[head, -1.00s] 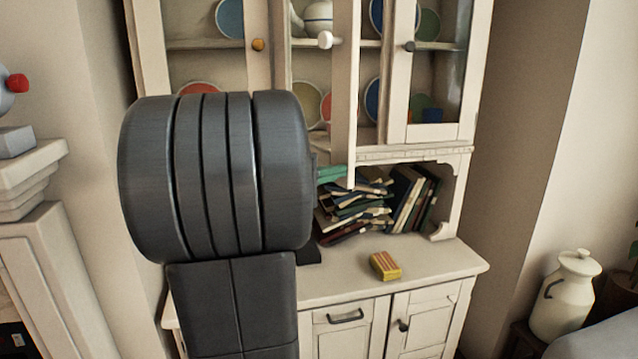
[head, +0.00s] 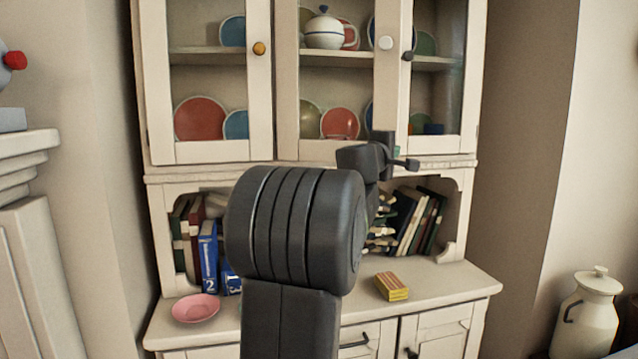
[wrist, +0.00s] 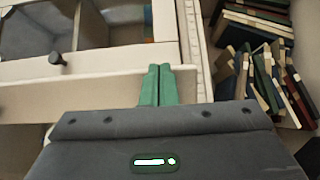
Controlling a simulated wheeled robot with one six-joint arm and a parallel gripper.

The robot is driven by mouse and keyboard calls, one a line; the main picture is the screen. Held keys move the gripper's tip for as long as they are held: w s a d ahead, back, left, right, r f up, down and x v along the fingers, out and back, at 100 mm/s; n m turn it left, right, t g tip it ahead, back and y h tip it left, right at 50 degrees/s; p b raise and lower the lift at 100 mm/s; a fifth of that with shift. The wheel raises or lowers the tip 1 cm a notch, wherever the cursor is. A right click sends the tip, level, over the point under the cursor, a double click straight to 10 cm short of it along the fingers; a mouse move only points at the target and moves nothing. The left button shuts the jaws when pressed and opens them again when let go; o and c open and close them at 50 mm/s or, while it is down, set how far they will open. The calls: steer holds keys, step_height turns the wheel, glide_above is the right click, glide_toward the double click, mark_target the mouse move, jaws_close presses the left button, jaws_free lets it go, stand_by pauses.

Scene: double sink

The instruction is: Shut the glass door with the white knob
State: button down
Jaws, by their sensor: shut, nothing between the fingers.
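The glass door with the white knob is the middle door (head: 388,100) of the cabinet. Its white knob (head: 386,43) is near the top right of its frame. In the head view the door looks flush or nearly flush with its neighbours; a small remaining gap cannot be ruled out. My gripper (head: 397,152) is at the lower right corner of this door. In the wrist view its green fingertips (wrist: 158,85) are together, empty, and lie against or just in front of the pale door frame (wrist: 80,92). Exact contact is unclear.
The right door has a black knob (head: 407,56), the left door a yellow one (head: 259,48). Books (head: 420,220) fill the open shelf below. A pink bowl (head: 196,308) and a yellow-red box (head: 391,287) are on the counter. A white jug (head: 587,315) stands right.

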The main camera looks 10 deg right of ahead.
steer(key=w+d+n+t+y+p, duration=0.2)
steer(key=w+d+n+y+p, duration=0.1)
steer(key=w+p, duration=0.4)
steer(key=w+d+n+t+y+p, duration=0.3)
steer(key=w+n+y+p, duration=0.2)
steer(key=w+y+p, duration=0.2)
steer(key=w+y, duration=0.1)
steer(key=w, duration=0.1)
steer(key=shift+w+r, duration=0.35)
steer(key=shift+r, duration=0.05)
steer(key=shift+y+p, duration=0.3)
steer(key=shift+p, duration=0.05)
